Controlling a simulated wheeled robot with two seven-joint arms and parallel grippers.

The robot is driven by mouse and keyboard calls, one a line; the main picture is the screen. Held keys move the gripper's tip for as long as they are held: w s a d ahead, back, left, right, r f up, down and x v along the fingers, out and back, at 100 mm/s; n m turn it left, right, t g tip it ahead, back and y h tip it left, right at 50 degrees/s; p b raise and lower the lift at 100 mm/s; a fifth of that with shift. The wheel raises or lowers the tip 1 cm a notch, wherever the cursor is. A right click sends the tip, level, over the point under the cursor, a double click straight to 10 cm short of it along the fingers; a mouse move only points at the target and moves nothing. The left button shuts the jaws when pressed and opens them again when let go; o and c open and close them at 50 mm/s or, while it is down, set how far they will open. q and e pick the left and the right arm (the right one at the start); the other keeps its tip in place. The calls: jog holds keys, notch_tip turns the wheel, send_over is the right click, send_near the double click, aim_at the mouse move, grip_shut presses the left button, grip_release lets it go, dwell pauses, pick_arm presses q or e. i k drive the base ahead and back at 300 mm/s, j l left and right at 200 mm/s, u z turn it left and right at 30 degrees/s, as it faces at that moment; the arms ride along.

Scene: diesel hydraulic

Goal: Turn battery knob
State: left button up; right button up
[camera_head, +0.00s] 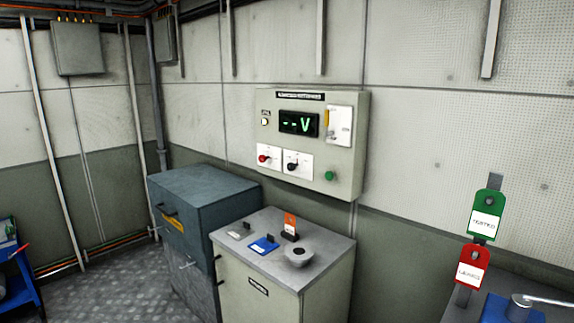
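A beige control panel (310,142) hangs on the wall near the middle of the head view. Its dark display (299,123) shows green dashes and a "V". Below the display are a red knob (264,158) on a white plate at the left and a black knob (293,165) on a white plate beside it. I cannot read which of these is the battery knob. A green round button (330,176) sits at the panel's lower right, and a white switch plate (339,125) at its upper right. Neither of my grippers is in view.
A light cabinet (325,250) stands below the panel, with a blue item (263,246), an orange tag (290,223) and a round grey cup (299,256) on top. A blue-grey cabinet (215,190) stands left of it. Green (486,214) and red (470,267) tags are at right. Floor shows at left.

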aim_at(291, 166)
jog(key=i+j, duration=0.25)
jog(key=i+j+z, duration=0.1)
jog(key=i+j, duration=0.2)
jog(key=j, duration=0.15)
jog(key=i+j, duration=0.25)
jog(key=i+j+z, duration=0.1)
jog(key=i+j, duration=0.15)
jog(key=j, duration=0.2)
jog(key=i+j, duration=0.25)
jog(key=j, duration=0.15)
jog(key=i+j+z, duration=0.1)
jog(key=i+j, duration=0.15)
jog(key=j, duration=0.15)
jog(key=i+j+z, duration=0.1)
jog(key=i+j, duration=0.15)
jog(key=j, duration=0.15)
jog(key=i+j, duration=0.2)
jog(key=j, duration=0.2)
